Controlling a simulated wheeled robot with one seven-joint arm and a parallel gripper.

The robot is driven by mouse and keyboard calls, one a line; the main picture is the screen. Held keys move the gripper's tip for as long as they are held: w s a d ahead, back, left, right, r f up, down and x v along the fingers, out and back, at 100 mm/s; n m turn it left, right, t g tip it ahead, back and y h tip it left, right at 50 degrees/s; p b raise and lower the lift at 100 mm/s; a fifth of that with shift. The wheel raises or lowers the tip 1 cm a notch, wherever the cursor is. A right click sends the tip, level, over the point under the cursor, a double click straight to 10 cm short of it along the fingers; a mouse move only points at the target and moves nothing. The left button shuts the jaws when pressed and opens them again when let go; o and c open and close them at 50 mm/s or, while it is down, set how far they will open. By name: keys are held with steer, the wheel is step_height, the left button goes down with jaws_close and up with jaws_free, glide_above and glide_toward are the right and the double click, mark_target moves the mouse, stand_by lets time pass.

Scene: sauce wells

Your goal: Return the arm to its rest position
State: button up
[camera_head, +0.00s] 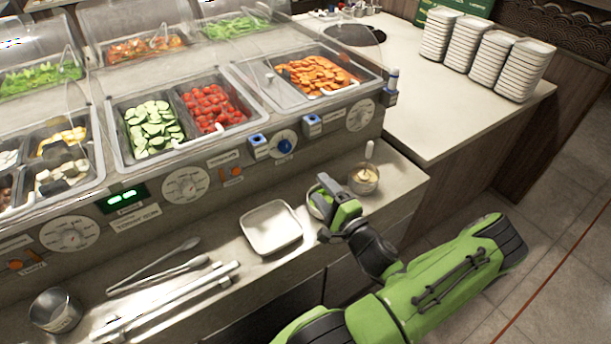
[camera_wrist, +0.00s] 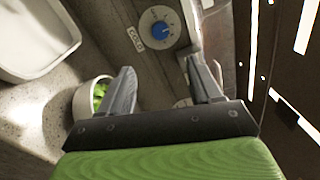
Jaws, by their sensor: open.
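My gripper (camera_head: 324,211) is above the steel front counter, at the end of my green arm. It is over a small round bowl (camera_head: 315,203) that it partly hides. In the wrist view the two fingers (camera_wrist: 160,88) are spread apart with nothing between them. That view shows the bowl (camera_wrist: 90,98) with green contents beside the left finger. Whether the fingers touch the bowl cannot be told.
A white square tray (camera_head: 271,228) lies left of my gripper, and a small cup (camera_head: 364,179) with a utensil stands right of it. Tongs (camera_head: 158,270) and a metal pot (camera_head: 56,311) are further left. The food-well front with knobs (camera_head: 284,145) rises behind. Plate stacks (camera_head: 488,66) stand at right.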

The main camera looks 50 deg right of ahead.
steer(key=w+a+r+n+g+y+p, duration=0.1)
steer(key=w+a+n+g+y, duration=0.1)
steer(key=a+n+g+y, duration=0.65)
steer(key=w+a+r+n+g+y, duration=0.1)
steer(key=w+a+n+g+y, duration=0.25)
steer(key=a+n, duration=1)
steer(key=s+a+r+n+h, duration=0.1)
steer(key=s+a+r+h, duration=0.2)
steer(key=s+r, duration=0.3)
steer(key=s+a+r+h+p, duration=0.1)
steer(key=s+a+r+h, duration=0.2)
steer(key=s+r, duration=0.4)
step_height(320, 180, up, 3)
steer(key=shift+a+r+n+p, duration=0.1)
steer(key=shift+a+n+p, duration=0.25)
steer(key=shift+a, duration=0.5)
